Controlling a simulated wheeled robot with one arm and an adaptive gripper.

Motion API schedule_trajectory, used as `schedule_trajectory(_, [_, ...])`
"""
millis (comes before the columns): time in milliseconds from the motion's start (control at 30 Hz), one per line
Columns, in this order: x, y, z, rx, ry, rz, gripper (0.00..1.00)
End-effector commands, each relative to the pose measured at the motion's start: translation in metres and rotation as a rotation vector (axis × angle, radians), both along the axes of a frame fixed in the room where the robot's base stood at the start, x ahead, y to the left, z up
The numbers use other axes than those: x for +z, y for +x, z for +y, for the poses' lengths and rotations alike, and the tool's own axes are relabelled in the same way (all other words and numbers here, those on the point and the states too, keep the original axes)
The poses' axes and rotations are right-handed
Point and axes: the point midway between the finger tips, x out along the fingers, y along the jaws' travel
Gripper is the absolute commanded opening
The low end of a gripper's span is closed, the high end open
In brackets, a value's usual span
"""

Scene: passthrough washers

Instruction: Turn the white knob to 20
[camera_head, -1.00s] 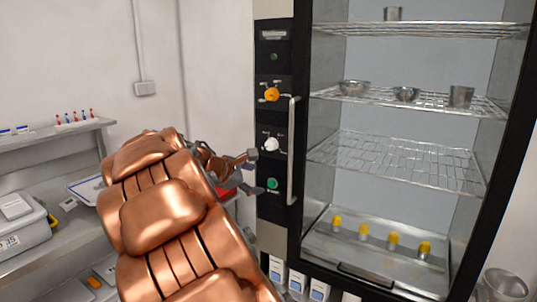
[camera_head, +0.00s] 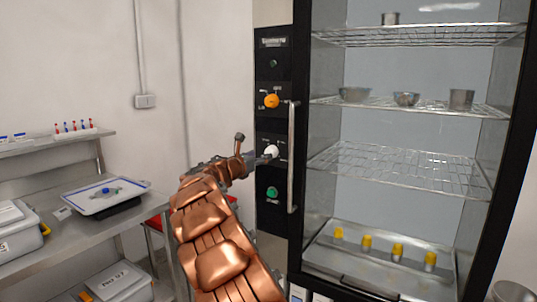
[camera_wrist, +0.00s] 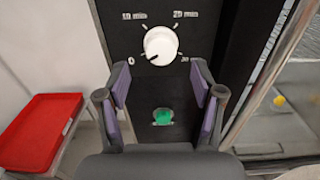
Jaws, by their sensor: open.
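The white knob (camera_wrist: 161,43) is on a black panel in the wrist view, with marks 0, 10 min, 20 min and 30 around it. Its pointer line appears to aim at the lower left, toward 0. In the head view the white knob (camera_head: 272,151) is partly hidden by a finger. My gripper (camera_wrist: 160,82) is open and empty, with purple pads apart on either side, just below the knob in the wrist view. In the head view my gripper (camera_head: 262,158) is close to the panel; I cannot tell whether it touches the knob.
An orange knob (camera_head: 271,101) sits above and a green button (camera_head: 272,192) below on the panel. A vertical door handle (camera_head: 292,158) stands close on the right. A red tray (camera_wrist: 42,130) is at the lower left in the wrist view. Steel shelving (camera_head: 75,240) stands left.

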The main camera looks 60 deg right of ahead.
Motion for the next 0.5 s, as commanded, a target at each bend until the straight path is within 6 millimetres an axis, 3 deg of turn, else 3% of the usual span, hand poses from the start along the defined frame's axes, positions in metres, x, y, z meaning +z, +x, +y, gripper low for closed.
schedule_trajectory(300, [0.0, 0.001, -0.038, -0.002, 0.002, -0.004, 0.67])
schedule_trajectory(500, [0.001, 0.002, -0.053, -0.001, 0.001, -0.004, 0.67])
